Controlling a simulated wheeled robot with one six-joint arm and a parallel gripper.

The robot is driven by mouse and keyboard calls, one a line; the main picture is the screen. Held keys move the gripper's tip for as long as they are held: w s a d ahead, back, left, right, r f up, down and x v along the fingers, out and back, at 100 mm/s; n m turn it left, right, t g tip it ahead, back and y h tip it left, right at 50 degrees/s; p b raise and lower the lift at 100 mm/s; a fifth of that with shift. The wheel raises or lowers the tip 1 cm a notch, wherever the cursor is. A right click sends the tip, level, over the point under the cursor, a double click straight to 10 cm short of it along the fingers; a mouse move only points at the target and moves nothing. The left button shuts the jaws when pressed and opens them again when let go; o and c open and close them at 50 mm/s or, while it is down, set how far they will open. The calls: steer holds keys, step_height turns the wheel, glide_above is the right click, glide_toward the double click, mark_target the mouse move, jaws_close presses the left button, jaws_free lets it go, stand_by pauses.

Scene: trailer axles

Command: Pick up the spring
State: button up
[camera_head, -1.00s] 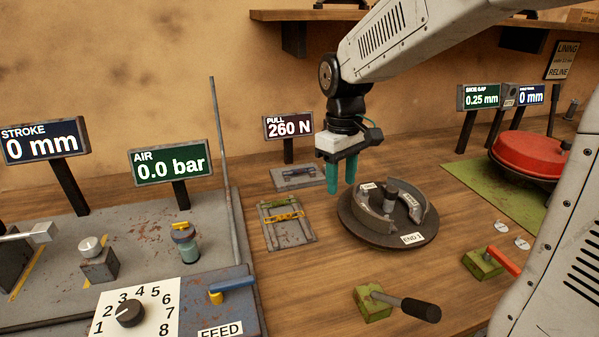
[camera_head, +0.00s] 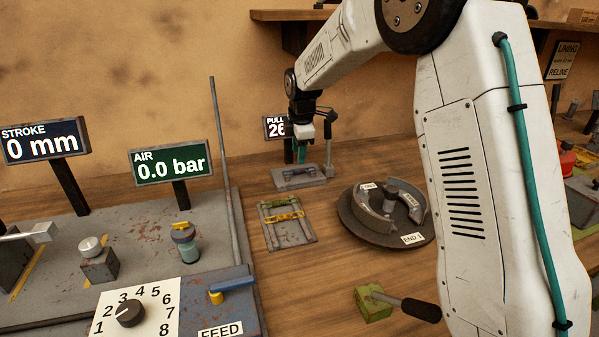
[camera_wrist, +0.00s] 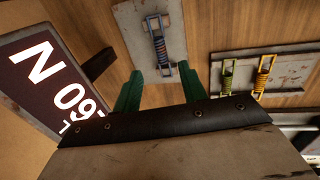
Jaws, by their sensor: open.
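Three springs show. A grey-blue spring (camera_wrist: 159,45) lies on a small grey plate (camera_wrist: 132,22) at the back of the bench; the plate is also in the head view (camera_head: 312,182). A green spring (camera_wrist: 228,77) and a yellow spring (camera_wrist: 263,73) lie side by side on a second plate; the yellow one (camera_head: 284,216) shows in front of the back plate in the head view. My gripper (camera_wrist: 161,78), with green fingers, is open and empty. In the head view it hangs over the back plate (camera_head: 302,153). In the wrist view the grey-blue spring lines up with the gap between the fingers, apart from both.
The PULL display (camera_head: 273,128) stands right behind my gripper and is partly hidden by it. A round brake drum assembly (camera_head: 382,240) sits to the right. A thin upright rod (camera_head: 224,165) rises at the left. Bare wood lies around the plates.

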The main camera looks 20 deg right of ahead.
mark_target(298, 170)
steer(key=f, duration=0.4)
steer(key=w+f, duration=0.1)
steer(key=f, duration=0.1)
jaws_close()
